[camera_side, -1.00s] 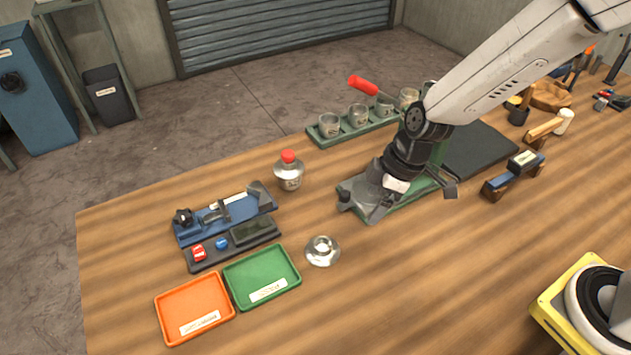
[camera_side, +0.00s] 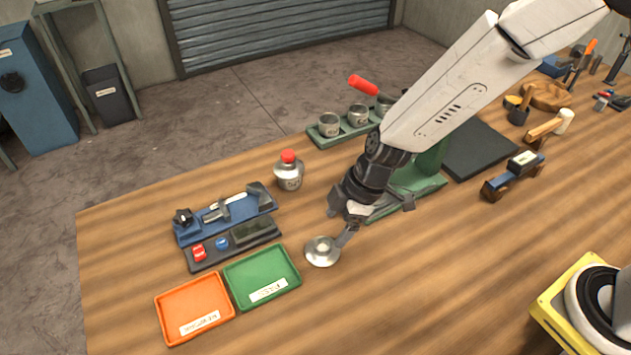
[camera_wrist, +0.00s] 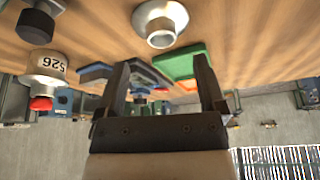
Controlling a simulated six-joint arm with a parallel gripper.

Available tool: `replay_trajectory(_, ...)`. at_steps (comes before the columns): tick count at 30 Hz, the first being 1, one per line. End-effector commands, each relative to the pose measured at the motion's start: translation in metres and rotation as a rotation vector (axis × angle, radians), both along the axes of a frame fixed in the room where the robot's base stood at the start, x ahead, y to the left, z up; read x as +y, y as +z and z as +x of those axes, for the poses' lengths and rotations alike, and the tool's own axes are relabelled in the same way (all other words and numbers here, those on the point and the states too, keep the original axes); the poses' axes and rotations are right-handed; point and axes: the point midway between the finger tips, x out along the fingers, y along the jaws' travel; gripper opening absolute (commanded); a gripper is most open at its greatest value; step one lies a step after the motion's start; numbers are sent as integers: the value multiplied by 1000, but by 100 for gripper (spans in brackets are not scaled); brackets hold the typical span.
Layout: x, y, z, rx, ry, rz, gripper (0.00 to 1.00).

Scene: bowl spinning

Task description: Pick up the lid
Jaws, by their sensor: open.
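The lid (camera_side: 322,251) is a small round silver disc with a raised knob. It lies on the wooden table, to the right of the green tray, in the side view. In the wrist view the lid (camera_wrist: 160,21) shows at the top, beyond and between the fingers. My gripper (camera_side: 343,229) is just above and to the right of the lid in the side view, with one finger reaching close to its edge. In the wrist view my gripper (camera_wrist: 164,82) is open, with nothing between its fingers. I cannot tell whether a finger touches the lid.
A red-capped flask (camera_side: 289,172) stands behind the lid. A blue tool fixture (camera_side: 222,215) and the green tray (camera_side: 262,277) and orange tray (camera_side: 195,308) are to the left. A green stand (camera_side: 415,180) is behind my gripper. The table in front of the lid is clear.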

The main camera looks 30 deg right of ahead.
Motion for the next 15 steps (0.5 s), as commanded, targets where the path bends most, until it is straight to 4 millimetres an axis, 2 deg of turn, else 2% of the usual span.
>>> replay_trajectory(15, 5, -14, 1, 1, -2, -1, 89)
